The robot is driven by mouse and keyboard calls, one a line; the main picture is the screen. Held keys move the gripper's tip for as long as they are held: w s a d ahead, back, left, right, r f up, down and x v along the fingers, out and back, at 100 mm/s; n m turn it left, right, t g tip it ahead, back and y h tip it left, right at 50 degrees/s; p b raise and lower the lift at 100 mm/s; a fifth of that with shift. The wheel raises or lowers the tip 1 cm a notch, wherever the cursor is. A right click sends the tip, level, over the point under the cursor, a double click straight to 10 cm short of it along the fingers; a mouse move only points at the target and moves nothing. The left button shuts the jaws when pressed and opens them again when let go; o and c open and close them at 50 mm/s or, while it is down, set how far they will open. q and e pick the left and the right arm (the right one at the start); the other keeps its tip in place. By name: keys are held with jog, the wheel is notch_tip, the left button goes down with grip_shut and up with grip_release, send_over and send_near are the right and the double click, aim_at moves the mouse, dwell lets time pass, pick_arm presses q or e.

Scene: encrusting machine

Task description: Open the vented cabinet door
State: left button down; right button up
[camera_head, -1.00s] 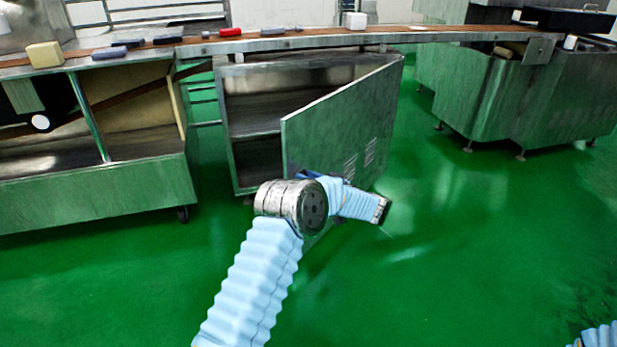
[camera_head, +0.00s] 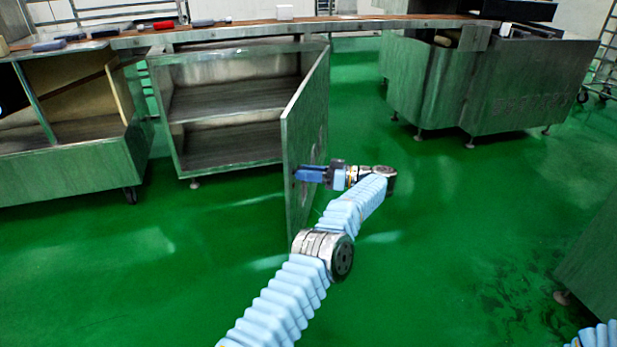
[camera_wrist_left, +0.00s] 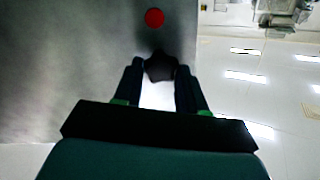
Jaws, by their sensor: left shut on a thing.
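The vented cabinet door (camera_head: 304,118) is a grey metal panel, hinged at the right side of the cabinet (camera_head: 230,108). It stands wide open, seen nearly edge-on, and the two-level inside of the cabinet shows empty. My left gripper (camera_head: 300,174) is at the door's free edge, low down, with its blue fingers reaching the panel from the right. In the left wrist view, the fingers (camera_wrist_left: 160,72) are shut on a dark knob-like handle (camera_wrist_left: 160,65) on the door. A red round spot (camera_wrist_left: 154,18) lies beyond it. My right gripper is out of view.
A conveyor (camera_head: 350,23) with small items runs above the cabinet. An open-fronted metal unit (camera_head: 70,165) stands at left, and a large metal machine (camera_head: 530,90) at back right. Another metal unit (camera_head: 595,255) is at the right edge. Green floor around the door is clear.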

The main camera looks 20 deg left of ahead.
pick_arm(q)
jog(key=shift+w+d, duration=0.25)
jog(key=shift+d, duration=0.2)
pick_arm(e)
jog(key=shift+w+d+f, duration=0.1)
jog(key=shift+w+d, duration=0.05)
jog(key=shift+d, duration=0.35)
pick_arm(q)
jog(key=c, duration=0.6)
grip_release()
jog(key=shift+s, duration=0.1)
jog(key=shift+c, duration=0.2)
